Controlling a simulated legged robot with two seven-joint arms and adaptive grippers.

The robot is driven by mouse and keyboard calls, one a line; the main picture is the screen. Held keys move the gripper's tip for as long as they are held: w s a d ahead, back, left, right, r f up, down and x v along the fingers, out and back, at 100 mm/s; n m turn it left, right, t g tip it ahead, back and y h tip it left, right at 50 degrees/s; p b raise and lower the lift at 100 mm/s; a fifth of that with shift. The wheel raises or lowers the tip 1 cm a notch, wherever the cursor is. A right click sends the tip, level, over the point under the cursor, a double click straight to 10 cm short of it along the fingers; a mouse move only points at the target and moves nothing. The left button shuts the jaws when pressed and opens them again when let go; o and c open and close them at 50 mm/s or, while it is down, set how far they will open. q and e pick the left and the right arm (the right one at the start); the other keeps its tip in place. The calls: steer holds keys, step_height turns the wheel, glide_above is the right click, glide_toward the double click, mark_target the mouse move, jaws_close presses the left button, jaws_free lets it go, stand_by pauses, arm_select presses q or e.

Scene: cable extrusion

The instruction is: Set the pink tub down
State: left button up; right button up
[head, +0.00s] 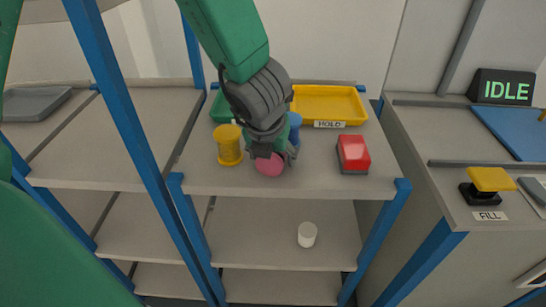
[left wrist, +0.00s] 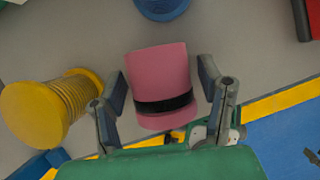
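The pink tub (head: 270,166) is on or just above the top shelf (head: 315,183), near its front; contact with the shelf cannot be told. In the left wrist view the tub (left wrist: 160,80) shows its pink side and a black band, slightly tilted in the picture. My left gripper (left wrist: 165,85) has a finger on each side of the tub, with narrow gaps showing between the fingers and the tub. In the head view my left gripper (head: 276,152) comes down from above and hides part of the tub. My right gripper is not in view.
A yellow ribbed spool (head: 229,146) stands left of the tub, a blue item (head: 296,122) behind it. A red box (head: 353,154) is to the right. A yellow tray (head: 328,103) marked HOLD and a green tray (head: 222,108) are behind. A white cup (head: 307,234) is one shelf below.

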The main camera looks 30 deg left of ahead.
arm_select(q)
steer(key=shift+d, duration=0.1)
steer(key=c, duration=0.9)
steer(key=shift+c, duration=0.2)
steer(key=shift+r, duration=0.15)
